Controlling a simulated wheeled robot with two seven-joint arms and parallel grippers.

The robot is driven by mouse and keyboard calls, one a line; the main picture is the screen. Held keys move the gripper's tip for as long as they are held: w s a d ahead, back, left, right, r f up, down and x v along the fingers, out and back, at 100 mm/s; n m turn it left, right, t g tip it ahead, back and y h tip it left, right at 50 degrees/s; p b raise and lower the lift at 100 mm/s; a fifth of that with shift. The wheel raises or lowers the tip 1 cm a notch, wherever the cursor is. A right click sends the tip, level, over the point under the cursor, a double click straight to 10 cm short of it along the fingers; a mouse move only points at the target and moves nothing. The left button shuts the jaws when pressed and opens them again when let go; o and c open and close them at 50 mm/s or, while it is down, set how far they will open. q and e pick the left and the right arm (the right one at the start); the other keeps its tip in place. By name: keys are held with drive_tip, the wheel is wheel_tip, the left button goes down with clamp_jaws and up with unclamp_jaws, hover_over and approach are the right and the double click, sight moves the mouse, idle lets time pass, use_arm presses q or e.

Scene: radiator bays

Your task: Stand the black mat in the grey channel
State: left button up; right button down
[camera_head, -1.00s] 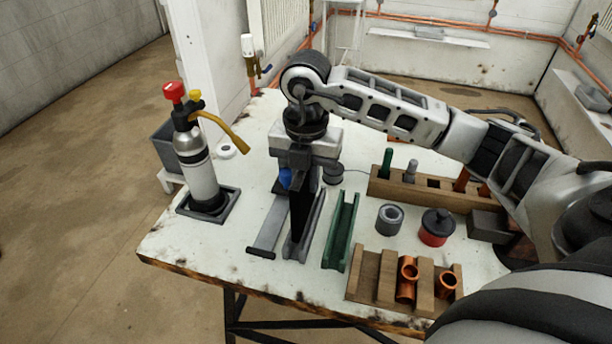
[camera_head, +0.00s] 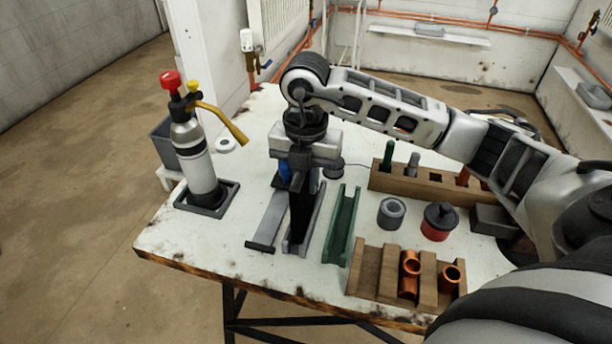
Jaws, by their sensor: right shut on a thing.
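My right gripper (camera_head: 299,178) points down over the white table and is shut on the black mat (camera_head: 300,216). The mat is upright, a dark slab below the jaws. Its lower edge is at the grey channel (camera_head: 290,248), which shows around its near end and along its right side. I cannot tell whether the mat rests on the channel's floor. My left gripper is not in view.
A gas torch (camera_head: 196,160) stands in a tray at the left. Wooden racks (camera_head: 375,270) with copper fittings, a grey ring (camera_head: 391,212) and a red tin (camera_head: 438,224) stand right.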

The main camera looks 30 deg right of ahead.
drive_tip(key=shift+f+b, duration=0.55)
drive_tip(key=shift+f, duration=0.4)
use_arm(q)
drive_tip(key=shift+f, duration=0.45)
use_arm(e)
drive_tip(key=c, duration=1.3)
unclamp_jaws()
drive_tip(key=shift+r, duration=0.1)
drive_tip(key=shift+r+p, duration=2.75)
drive_tip(key=shift+r, duration=0.8)
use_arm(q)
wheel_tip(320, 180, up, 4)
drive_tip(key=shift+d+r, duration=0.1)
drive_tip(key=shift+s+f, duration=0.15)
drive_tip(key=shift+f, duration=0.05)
use_arm(e)
drive_tip(key=shift+w+d, duration=0.1)
